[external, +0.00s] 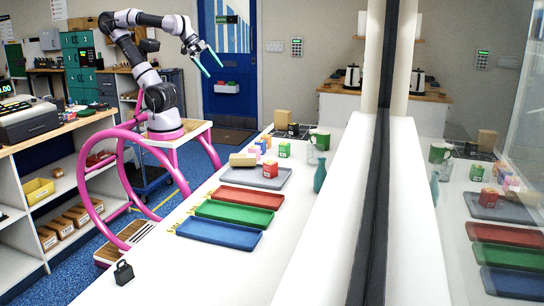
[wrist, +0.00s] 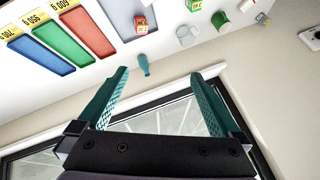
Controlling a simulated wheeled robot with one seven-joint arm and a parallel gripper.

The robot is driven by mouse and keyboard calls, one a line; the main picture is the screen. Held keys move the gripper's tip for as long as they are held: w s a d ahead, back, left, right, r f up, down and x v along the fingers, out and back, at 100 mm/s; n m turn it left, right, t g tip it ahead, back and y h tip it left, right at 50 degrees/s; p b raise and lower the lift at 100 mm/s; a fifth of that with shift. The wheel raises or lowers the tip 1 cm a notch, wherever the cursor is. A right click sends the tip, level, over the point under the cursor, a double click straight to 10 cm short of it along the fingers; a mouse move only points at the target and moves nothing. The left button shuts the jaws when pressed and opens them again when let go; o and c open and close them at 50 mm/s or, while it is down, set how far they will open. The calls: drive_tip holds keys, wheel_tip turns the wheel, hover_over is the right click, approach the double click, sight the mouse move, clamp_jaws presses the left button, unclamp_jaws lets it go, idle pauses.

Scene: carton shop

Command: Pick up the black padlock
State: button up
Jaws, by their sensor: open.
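A small black padlock (external: 124,272) stands upright on the near left end of the white counter (external: 200,275). My gripper (external: 210,63) is open and empty, held high above the far part of the room's floor and counter, well away from the padlock. In the wrist view its two teal fingers (wrist: 157,95) are spread apart with nothing between them. The padlock does not show in the wrist view.
Red (external: 245,197), green (external: 234,213) and blue (external: 218,233) trays lie on the counter beyond the padlock. A grey tray (external: 270,180) with boxes, a green mug (external: 320,138) and a teal vase (external: 320,176) stand farther back. A glass partition edge (external: 372,150) rises at right.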

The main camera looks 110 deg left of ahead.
drive_tip(key=shift+s+a+f, duration=0.2)
drive_tip(key=shift+s+a, duration=0.1)
drive_tip(key=shift+s, duration=0.05)
drive_tip(key=shift+c, duration=0.2)
